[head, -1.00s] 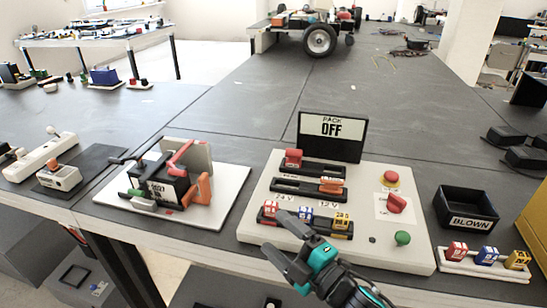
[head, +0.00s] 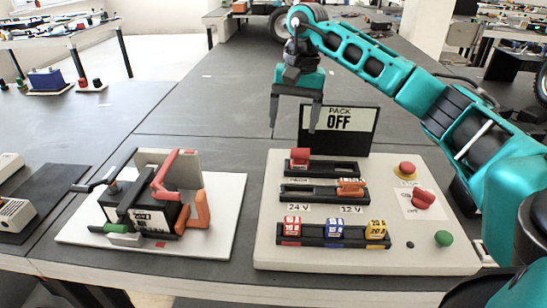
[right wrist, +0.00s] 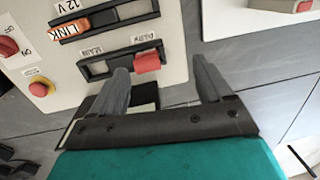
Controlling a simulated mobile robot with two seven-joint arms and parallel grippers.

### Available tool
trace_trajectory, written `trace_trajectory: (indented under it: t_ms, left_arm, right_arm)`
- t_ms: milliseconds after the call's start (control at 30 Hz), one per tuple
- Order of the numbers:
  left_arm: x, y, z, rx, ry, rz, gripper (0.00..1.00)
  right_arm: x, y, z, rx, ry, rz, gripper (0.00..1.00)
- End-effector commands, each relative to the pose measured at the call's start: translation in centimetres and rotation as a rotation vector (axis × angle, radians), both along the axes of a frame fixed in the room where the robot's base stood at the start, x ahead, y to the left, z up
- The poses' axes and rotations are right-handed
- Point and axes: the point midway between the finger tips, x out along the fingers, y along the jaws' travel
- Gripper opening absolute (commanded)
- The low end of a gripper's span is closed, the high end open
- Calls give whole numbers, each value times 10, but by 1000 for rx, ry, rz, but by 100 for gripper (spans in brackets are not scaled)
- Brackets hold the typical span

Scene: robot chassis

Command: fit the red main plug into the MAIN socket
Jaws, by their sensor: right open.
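The red main plug (head: 300,158) sits at the left end of the top black rail on the control panel (head: 262,250) in the head view. In the right wrist view the red plug (right wrist: 147,62) is at the rail's right end, and the MAIN label (right wrist: 91,51) is by the rail's other end (right wrist: 95,69). My right gripper (head: 296,110) is open and empty, fingers pointing down, above the panel's back edge near the plug. In the right wrist view the plug appears between the fingertips (right wrist: 160,72), apart from them. My left gripper is not in view.
The PACK OFF sign (head: 338,122) stands behind the panel, close to the right fingers. An orange link (head: 351,187) and several coloured fuses (head: 334,231) are in lower rails. A red stop button (head: 407,167) is at right. A battery (head: 146,212) on a white board stands left.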

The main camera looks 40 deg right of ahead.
Motion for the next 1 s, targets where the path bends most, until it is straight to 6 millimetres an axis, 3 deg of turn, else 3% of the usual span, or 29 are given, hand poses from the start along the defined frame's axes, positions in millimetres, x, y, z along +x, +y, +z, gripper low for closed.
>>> trace_trajectory:
  t_ms: [33,167,500,833,1000]
  left_arm:
    - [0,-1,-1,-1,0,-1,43]
    - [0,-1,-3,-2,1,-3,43]
    - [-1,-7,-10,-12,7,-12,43]
    - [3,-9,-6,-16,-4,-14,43]
    - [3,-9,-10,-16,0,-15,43]
  right_arm:
    - [-3,-16,9,-46,4,5,79]
    - [-8,-34,15,-103,19,18,79]
    - [-9,-35,-43,-106,24,21,79]
    - [-6,-35,-66,-104,21,21,79]
    - [-1,-39,-91,-103,23,21,79]
